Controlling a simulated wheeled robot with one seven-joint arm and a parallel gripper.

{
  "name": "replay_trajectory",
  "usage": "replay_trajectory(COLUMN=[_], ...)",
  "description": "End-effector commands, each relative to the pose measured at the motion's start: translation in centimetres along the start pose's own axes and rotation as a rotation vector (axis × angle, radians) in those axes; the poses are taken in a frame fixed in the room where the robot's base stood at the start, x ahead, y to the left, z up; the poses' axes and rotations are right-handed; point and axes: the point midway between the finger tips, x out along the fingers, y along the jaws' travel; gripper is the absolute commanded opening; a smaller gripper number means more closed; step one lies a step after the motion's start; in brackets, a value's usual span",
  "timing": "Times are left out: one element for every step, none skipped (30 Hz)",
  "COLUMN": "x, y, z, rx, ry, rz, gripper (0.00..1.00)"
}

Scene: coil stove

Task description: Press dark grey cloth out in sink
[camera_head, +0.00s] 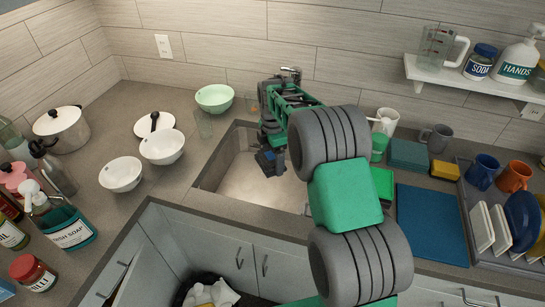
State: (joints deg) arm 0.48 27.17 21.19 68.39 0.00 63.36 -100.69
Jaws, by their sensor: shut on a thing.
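My green and grey arm reaches over the sink (230,178), a pale basin set into the grey counter. My gripper (270,158) is inside the sink opening, above its floor near the back right. It is shut on a small dark bundle (271,165), which looks like the dark grey cloth. The bundle is small and dark against the fingers, so its edges are hard to tell. My arm hides the right part of the sink and much of the tap (291,75).
Bottles crowd the far left. A blue mat (431,224), sponges (409,155), mugs and a dish rack (490,225) lie to the right. A lower cabinet stands open.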

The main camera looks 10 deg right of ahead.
Motion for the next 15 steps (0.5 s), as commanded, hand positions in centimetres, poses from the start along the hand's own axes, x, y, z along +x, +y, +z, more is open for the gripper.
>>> replay_trajectory(x=[1.0, 1.4, 1.9, 2.3, 2.8, 3.3, 3.7, 4.2, 4.7, 5.1, 5.6, 6.1, 6.5, 7.0, 7.5], y=[0.0, 0.0, 0.0, 0.0, 0.0, 0.0, 0.0, 0.0, 0.0, 0.0, 0.0, 0.0, 0.0, 0.0, 0.0], z=[0.0, 0.0, 0.0, 0.0, 0.0, 0.0, 0.0, 0.0, 0.0, 0.0, 0.0, 0.0, 0.0, 0.0, 0.0], rx=[0.0, 0.0, 0.0, 0.0, 0.0, 0.0, 0.0, 0.0, 0.0, 0.0, 0.0, 0.0, 0.0, 0.0, 0.0], ry=[0.0, 0.0, 0.0, 0.0, 0.0, 0.0, 0.0, 0.0, 0.0, 0.0, 0.0, 0.0, 0.0, 0.0, 0.0], rz=[-0.001, 0.0, 0.0, 0.0, 0.0, 0.0, 0.0, 0.0, 0.001, 0.001, 0.001, 0.0, 0.0, 0.0, 0.0], gripper=[0.58, 0.58, 0.58, 0.58, 0.58, 0.58, 0.58, 0.58, 0.58, 0.58, 0.58, 0.58, 0.58, 0.58, 0.58])
